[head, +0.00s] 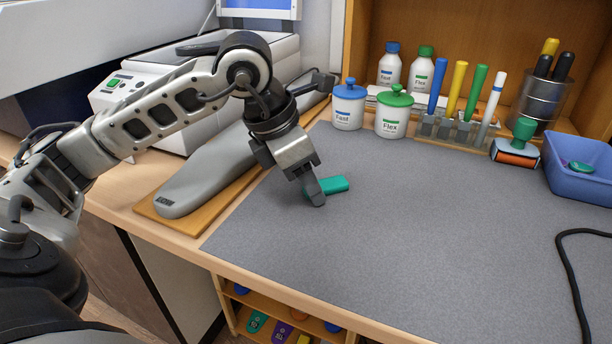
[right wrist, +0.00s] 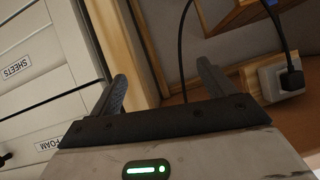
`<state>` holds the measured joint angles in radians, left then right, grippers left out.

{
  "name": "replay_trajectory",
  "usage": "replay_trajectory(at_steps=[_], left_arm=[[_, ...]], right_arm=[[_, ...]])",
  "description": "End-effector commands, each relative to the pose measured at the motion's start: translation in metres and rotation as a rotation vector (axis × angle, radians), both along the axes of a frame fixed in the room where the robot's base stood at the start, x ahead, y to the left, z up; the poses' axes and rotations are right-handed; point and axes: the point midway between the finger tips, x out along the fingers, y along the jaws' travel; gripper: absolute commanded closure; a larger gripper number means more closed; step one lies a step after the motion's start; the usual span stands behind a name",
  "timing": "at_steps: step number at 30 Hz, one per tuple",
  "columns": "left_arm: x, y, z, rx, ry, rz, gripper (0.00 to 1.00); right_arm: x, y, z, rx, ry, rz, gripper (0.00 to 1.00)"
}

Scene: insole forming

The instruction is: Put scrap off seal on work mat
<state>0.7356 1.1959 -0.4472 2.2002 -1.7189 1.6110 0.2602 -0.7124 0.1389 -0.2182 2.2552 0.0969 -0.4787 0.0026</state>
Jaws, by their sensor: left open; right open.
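A small teal-green piece (head: 328,186), which looks like the scrap, lies on the grey work mat (head: 400,250) near its left side. My left gripper (head: 314,194) is open and low over the mat, right at the left end of the green piece. Its near finger hides part of that piece, and I cannot tell whether they touch. A long grey insole-shaped form (head: 215,165) lies on a wooden board to the left; I cannot make out a seal. My right gripper (right wrist: 160,95) is open and empty in the right wrist view, facing drawers and a wall socket.
White and green-lidded jars (head: 394,115) and a rack of coloured tubes (head: 455,128) stand at the back. A roller stamp (head: 515,150) and a blue bin (head: 585,185) holding a green piece are at right. A black cable (head: 568,270) crosses the right side. The middle of the mat is clear.

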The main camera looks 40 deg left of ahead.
Motion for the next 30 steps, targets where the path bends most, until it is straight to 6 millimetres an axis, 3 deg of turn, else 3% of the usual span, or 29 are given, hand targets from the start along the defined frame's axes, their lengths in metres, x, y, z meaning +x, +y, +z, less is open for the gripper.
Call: replay_trajectory(at_steps=[5,12,18,30], left_arm=[[-0.005,0.004,0.021,0.000,-0.005,0.001,0.54],[-0.022,0.015,0.071,0.001,-0.005,0.002,0.54],[-0.034,0.021,0.102,0.000,-0.004,0.001,0.54],[-0.039,0.024,0.114,0.000,0.000,0.000,0.54]], right_arm=[[-0.001,0.000,0.003,0.002,0.007,0.000,0.18],[-0.003,0.000,0.002,0.001,0.024,0.001,0.18],[-0.003,0.000,0.006,0.002,0.028,-0.001,0.18],[-0.001,-0.001,0.006,0.001,0.028,-0.003,0.18]])
